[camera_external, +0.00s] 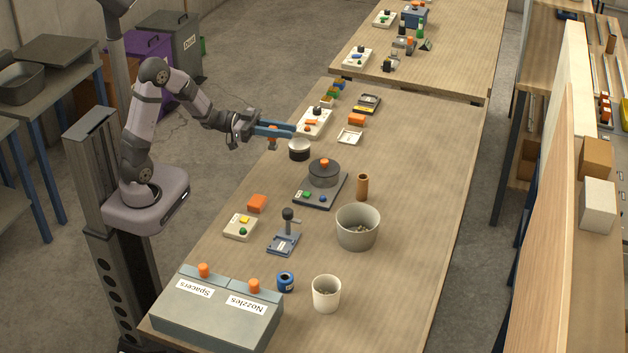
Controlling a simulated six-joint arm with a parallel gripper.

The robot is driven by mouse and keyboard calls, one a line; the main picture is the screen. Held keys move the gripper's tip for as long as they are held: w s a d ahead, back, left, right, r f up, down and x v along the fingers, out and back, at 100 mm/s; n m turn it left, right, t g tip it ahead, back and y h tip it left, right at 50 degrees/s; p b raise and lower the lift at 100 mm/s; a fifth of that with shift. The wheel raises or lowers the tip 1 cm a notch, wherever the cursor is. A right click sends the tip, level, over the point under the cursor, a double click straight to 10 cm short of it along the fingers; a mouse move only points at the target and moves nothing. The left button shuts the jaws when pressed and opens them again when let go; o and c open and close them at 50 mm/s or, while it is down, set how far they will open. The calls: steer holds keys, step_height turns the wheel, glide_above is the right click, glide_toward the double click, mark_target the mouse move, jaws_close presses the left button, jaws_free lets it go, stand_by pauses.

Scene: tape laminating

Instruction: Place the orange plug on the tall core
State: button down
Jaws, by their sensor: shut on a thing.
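My gripper (276,129), with blue fingers, is held above the left edge of the long wooden table. It is shut on a small orange piece, which looks like the orange plug (272,144); it hangs just below the fingers, partly hidden by them. A brown upright tube (362,188), which looks like the tall core, stands on the table to the right of and nearer than my gripper, clear of it. Whether its top is open is too small to tell.
A round black-and-white container (299,150) stands close below and right of my gripper. A dark pot-like device with an orange knob (324,174) and a large grey bucket (357,228) stand near the brown tube. The table's right side is clear.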

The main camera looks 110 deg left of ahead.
steer(key=w+d+f+m+g+h+p, duration=0.1)
steer(key=w+d+m+h, duration=0.3)
steer(key=d, duration=0.4)
steer(key=w+d+m+h+p, duration=0.1)
steer(key=w+d+h, duration=0.3)
steer(key=w+d, duration=0.35)
steer(key=w+d+r, duration=0.4)
steer(key=w+d, duration=0.1)
steer(key=w, duration=0.3)
steer(key=w+a+r+n+y, duration=0.4)
steer(key=w+a+r+y, duration=0.15)
steer(key=a, duration=0.25)
steer(key=w+a+r+n+y, duration=0.35)
steer(key=w+a+y, duration=0.2)
steer(key=a, duration=0.25)
steer(key=a+f+n+y+p, duration=0.1)
steer(key=a+f+y+p, duration=0.1)
steer(key=f, duration=1.1)
steer(key=shift+s+a+y+p, duration=0.3)
steer(key=shift+s+a, duration=0.05)
steer(key=shift+a, duration=0.55)
steer(key=shift+f, duration=0.1)
